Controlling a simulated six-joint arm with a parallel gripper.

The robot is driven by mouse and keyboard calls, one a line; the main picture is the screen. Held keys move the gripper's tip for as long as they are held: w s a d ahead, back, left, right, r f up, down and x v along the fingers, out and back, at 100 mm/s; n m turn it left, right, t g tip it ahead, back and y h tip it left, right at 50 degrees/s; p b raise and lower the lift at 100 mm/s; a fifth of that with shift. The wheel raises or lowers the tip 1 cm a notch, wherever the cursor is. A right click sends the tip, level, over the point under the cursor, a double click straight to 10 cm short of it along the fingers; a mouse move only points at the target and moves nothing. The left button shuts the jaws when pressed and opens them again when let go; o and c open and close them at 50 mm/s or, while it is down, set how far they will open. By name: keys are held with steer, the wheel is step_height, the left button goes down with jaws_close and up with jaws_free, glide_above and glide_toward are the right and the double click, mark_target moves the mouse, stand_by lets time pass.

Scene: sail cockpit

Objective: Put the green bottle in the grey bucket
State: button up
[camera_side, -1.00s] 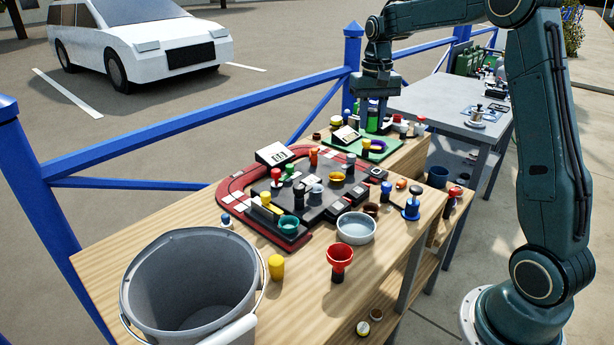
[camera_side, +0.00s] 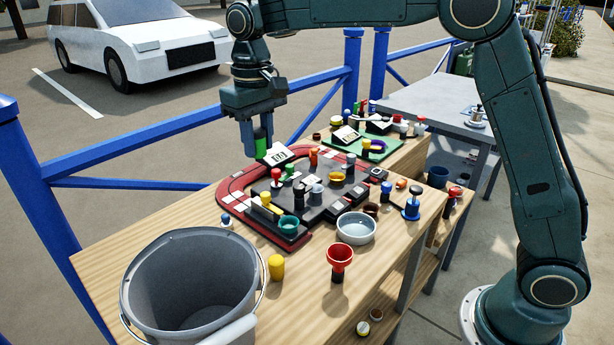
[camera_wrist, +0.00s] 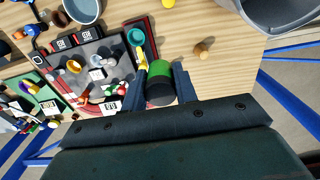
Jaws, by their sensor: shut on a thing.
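My gripper (camera_side: 256,142) is shut on the green bottle (camera_side: 260,146) and holds it in the air above the far left edge of the red and grey board. In the wrist view the green bottle (camera_wrist: 159,74) with its dark end sits between the two fingers of my gripper (camera_wrist: 160,88). The fingers hide part of it in the side view. The grey bucket (camera_side: 150,290) stands upright at the near left end of the wooden table, and its inside looks empty from here. Part of the bucket (camera_wrist: 285,15) shows at the top right of the wrist view.
The red and grey board (camera_side: 232,197) with several small pieces lies between bottle and bucket. A blue railing (camera_side: 130,143) runs along the table's far side.

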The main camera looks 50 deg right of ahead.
steer(key=s+a+r+n, duration=0.1)
steer(key=s+a, duration=0.3)
steer(key=a, duration=0.7)
steer(key=s+a+r+n, duration=0.1)
steer(key=s+a+n, duration=0.3)
steer(key=a, duration=0.6)
steer(key=shift+s+a+r, duration=0.2)
steer(key=shift+s+a, duration=0.15)
steer(key=shift+s, duration=0.1)
steer(key=shift+f, duration=0.1)
step_height(320, 180, down, 11)
steer(key=o, duration=1)
steer(key=shift+o, duration=0.2)
